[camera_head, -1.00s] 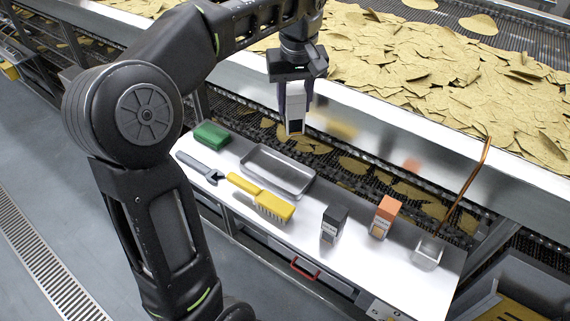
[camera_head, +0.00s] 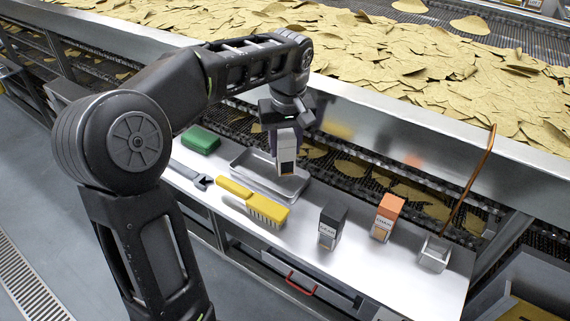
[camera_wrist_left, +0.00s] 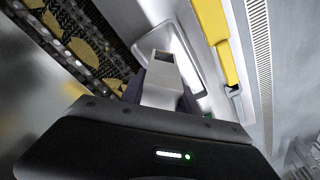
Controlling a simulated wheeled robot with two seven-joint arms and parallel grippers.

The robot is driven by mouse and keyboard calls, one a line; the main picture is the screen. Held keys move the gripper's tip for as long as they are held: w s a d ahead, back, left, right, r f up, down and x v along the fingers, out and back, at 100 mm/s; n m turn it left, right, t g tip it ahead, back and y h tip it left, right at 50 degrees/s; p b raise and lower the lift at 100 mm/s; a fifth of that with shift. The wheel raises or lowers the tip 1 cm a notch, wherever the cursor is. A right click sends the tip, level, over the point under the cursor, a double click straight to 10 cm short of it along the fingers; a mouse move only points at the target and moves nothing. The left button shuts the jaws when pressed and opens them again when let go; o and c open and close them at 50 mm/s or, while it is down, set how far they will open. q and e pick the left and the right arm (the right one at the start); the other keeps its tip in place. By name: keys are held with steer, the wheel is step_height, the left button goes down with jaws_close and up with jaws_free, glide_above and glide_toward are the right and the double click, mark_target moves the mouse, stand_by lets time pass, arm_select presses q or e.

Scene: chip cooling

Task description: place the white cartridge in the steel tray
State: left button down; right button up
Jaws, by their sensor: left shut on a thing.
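The white cartridge (camera_head: 287,154) is held upright between the fingers of my left gripper (camera_head: 286,146), with a dark patch and a thin orange band low on its face. It also shows in the left wrist view (camera_wrist_left: 160,85), in front of the tray. The steel tray (camera_head: 301,194) lies on the metal shelf. In the head view the cartridge overlaps the tray's middle and right part; I cannot tell whether its lower end touches the tray floor. In the wrist view the tray (camera_wrist_left: 190,62) looks empty. My right gripper is out of view.
A yellow brush (camera_head: 252,203) lies just in front of the tray. A black box (camera_head: 331,228), an orange-topped box (camera_head: 386,217) and a small metal cup (camera_head: 434,254) stand to the right. The chip conveyor (camera_head: 400,70) runs behind.

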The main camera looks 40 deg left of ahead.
mark_target(285, 161)
arm_select(q)
steer(key=shift+f, duration=0.2)
steer(key=shift+f, duration=2.2)
steer(key=shift+f, duration=0.2)
steer(key=c, duration=0.9)
jaws_free()
steer(key=shift+r, duration=0.1)
steer(key=r, duration=0.4)
steer(key=s+d+r, duration=0.1)
steer(key=r, duration=0.3)
steer(key=r+p, duration=0.1)
steer(key=r, duration=0.3)
steer(key=shift+s+d, duration=0.15)
